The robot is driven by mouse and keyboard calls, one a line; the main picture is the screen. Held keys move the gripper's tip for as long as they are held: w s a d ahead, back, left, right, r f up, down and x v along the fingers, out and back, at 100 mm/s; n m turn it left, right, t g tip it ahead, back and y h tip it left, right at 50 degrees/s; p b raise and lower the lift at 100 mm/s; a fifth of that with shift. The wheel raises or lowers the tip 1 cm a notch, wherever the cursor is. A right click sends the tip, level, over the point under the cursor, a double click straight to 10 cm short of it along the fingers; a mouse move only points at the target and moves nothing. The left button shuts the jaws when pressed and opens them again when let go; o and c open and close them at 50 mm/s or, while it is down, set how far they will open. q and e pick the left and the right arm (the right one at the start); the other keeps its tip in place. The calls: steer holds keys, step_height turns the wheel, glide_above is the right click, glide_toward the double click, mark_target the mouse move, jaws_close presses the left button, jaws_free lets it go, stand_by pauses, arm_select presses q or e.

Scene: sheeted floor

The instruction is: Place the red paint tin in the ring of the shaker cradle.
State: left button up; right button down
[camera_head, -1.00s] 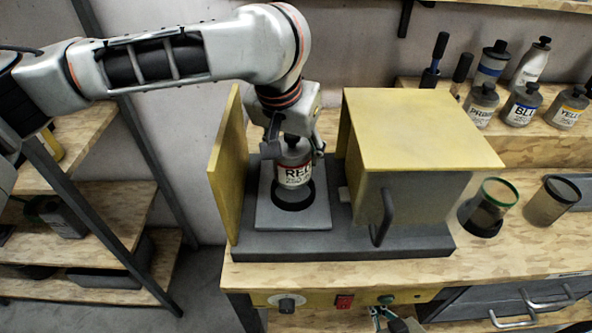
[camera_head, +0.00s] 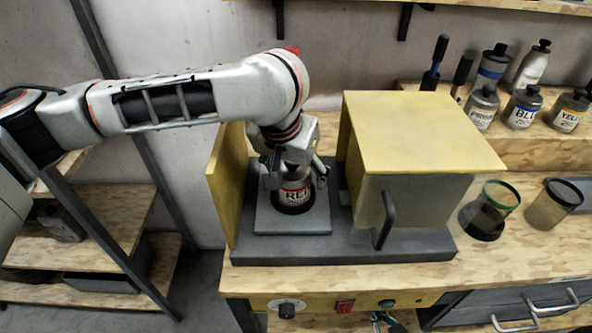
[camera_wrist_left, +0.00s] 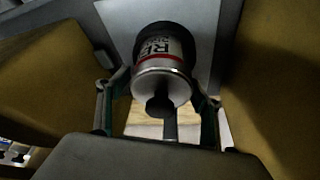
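The red paint tin (camera_head: 293,195), grey with a white label reading "RE" and a red band, stands upright in the dark ring of the shaker cradle (camera_head: 292,225). Its cap and shoulder face the left wrist view (camera_wrist_left: 162,80). My left gripper (camera_head: 295,178) is above and around the tin's upper part. In the left wrist view its fingers (camera_wrist_left: 160,100) are spread to either side, with gaps beside the tin, so it looks open. My right gripper (camera_head: 382,318) shows only partly at the bottom edge; its fingers are too cut off to judge.
A yellow panel (camera_head: 226,190) stands close on the left of the cradle, and a yellow-topped housing (camera_head: 420,130) with a dark handle on the right. Several paint tins (camera_head: 522,105) stand on the raised shelf. Two cups (camera_head: 552,203) sit on the bench at right.

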stand_by(0.3)
arm_select(q)
steer(key=p+v, duration=0.1)
steer(key=v, duration=1)
steer(key=shift+w, duration=0.1)
steer(key=shift+s+r, duration=0.3)
steer(key=shift+r, duration=0.3)
